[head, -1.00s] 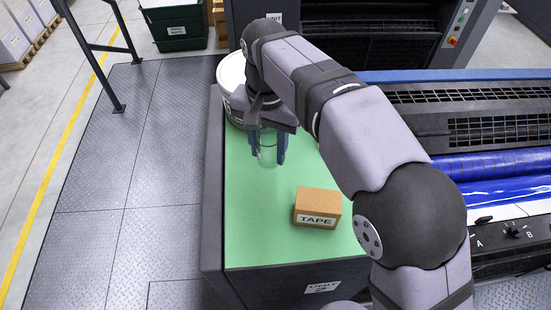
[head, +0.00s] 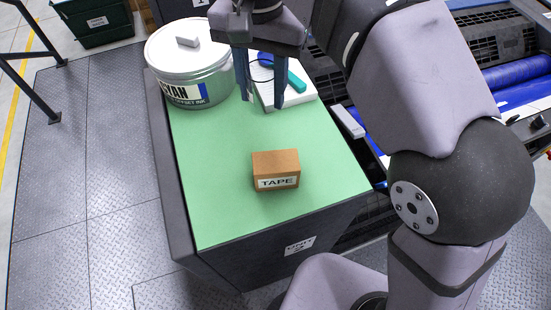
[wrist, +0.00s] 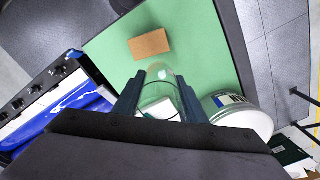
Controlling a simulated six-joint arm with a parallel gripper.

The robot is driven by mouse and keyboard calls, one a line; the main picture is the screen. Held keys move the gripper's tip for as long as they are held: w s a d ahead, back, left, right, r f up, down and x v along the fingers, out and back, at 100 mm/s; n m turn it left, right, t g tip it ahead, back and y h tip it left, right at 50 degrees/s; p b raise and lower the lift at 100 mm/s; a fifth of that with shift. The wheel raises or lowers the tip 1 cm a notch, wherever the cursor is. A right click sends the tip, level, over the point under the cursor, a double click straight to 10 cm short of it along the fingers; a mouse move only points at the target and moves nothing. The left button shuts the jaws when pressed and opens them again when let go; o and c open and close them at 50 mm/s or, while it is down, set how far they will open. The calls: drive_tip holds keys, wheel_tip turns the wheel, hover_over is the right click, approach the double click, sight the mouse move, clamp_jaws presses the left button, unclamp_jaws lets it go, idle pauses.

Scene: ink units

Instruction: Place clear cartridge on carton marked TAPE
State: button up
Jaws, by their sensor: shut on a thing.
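The clear cartridge (wrist: 163,92) is a see-through cylinder between my gripper's two dark fingers in the wrist view. In the head view it is hard to make out against the things behind it. My gripper (head: 263,101) is shut on it, pointing down above the mat, behind the carton in the picture. The brown carton marked TAPE (head: 276,170) sits on the green mat, its label facing the front. Its plain top (wrist: 150,45) shows beyond the fingertips in the wrist view. The cartridge is apart from the carton.
A large white-lidded ink tin (head: 190,66) stands at the mat's back left. A white pad (head: 298,98) with a teal-handled tool (head: 291,76) lies behind the gripper. The green mat (head: 215,200) is clear around the carton. Blue rollers (head: 520,75) are at right.

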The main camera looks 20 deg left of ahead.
drive_tip(key=s+d+f, duration=0.2)
drive_tip(key=d, duration=0.1)
drive_tip(key=m+p, duration=0.1)
drive_tip(key=p, duration=0.1)
hover_over(276, 161)
drive_tip(key=shift+f, duration=5.25)
drive_tip(key=shift+b, duration=0.3)
drive_tip(key=shift+f, duration=0.15)
drive_tip(key=o, duration=1.1)
drive_tip(key=shift+o, duration=0.2)
wheel_tip(276, 161, up, 12)
drive_tip(key=shift+r+b, duration=0.2)
drive_tip(key=shift+b, duration=0.25)
